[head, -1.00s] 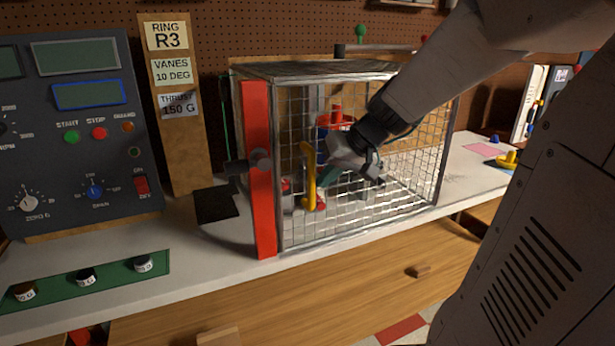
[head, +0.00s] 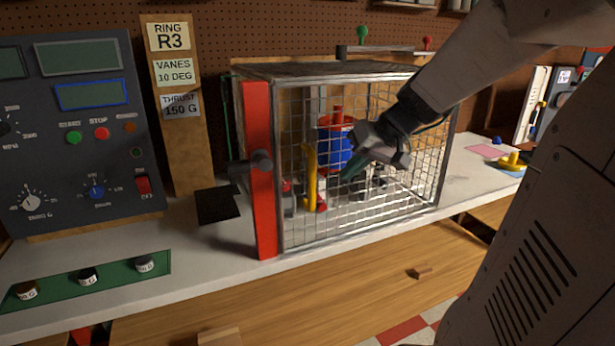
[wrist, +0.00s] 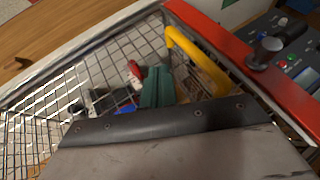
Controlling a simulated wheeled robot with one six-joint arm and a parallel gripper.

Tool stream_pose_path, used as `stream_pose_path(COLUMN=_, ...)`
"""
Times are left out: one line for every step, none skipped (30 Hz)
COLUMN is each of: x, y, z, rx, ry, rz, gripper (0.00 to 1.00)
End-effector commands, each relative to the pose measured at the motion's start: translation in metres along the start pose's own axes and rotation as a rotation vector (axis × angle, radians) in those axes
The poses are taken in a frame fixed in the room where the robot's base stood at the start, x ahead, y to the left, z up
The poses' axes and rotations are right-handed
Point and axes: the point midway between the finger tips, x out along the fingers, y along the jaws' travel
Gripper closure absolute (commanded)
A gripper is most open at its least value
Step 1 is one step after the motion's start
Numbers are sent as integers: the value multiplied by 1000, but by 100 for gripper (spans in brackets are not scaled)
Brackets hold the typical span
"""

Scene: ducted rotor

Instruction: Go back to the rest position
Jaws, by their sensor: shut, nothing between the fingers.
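My gripper (head: 350,172) is in front of the wire mesh cage (head: 390,205), to the right of its yellow handle (head: 311,177). Its green fingers (wrist: 157,88) are together with nothing between them, and they are apart from the handle. The red-edged cage door (head: 258,170) looks closed, with a grey latch knob (head: 262,160) on the red post. Behind the mesh stands the rotor unit with a blue body (head: 335,148) and red top, partly hidden by the mesh and my gripper. My arm comes in from the upper right.
The control panel (head: 80,130) stands on the left of the bench, with a green strip of weights (head: 88,277) before it. A label board (head: 178,110) reads R3, 10 DEG and 150 G. A yellow part (head: 512,161) lies at the right. Drawers are below the bench.

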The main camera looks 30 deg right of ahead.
Motion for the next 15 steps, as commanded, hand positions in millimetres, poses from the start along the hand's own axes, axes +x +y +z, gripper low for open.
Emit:
stream_pose_path(x=-15, y=1, z=-1, rx=0, ry=7, rz=5, gripper=100)
stream_pose_path(x=-21, y=2, z=-1, rx=2, ry=7, rz=5, gripper=100)
stream_pose_path(x=-30, y=3, z=-1, rx=3, ry=6, rz=5, gripper=100)
stream_pose_path(x=-36, y=3, z=-1, rx=4, ry=7, rz=6, gripper=100)
stream_pose_path(x=-42, y=3, z=-1, rx=3, ry=7, rz=6, gripper=100)
stream_pose_path(x=-49, y=3, z=-1, rx=4, ry=6, rz=7, gripper=100)
stream_pose_path(x=-53, y=3, z=0, rx=4, ry=5, rz=6, gripper=100)
stream_pose_path(x=-57, y=3, z=-1, rx=3, ry=5, rz=6, gripper=100)
stream_pose_path(x=-62, y=3, z=-1, rx=3, ry=4, rz=5, gripper=100)
stream_pose_path(x=-65, y=3, z=-1, rx=3, ry=5, rz=5, gripper=100)
stream_pose_path(x=-67, y=3, z=-1, rx=3, ry=4, rz=5, gripper=100)
stream_pose_path(x=-70, y=2, z=0, rx=3, ry=3, rz=4, gripper=100)
stream_pose_path(x=-71, y=2, z=0, rx=2, ry=3, rz=4, gripper=100)
stream_pose_path(x=-72, y=2, z=0, rx=2, ry=2, rz=3, gripper=100)
stream_pose_path(x=-73, y=2, z=0, rx=2, ry=2, rz=3, gripper=100)
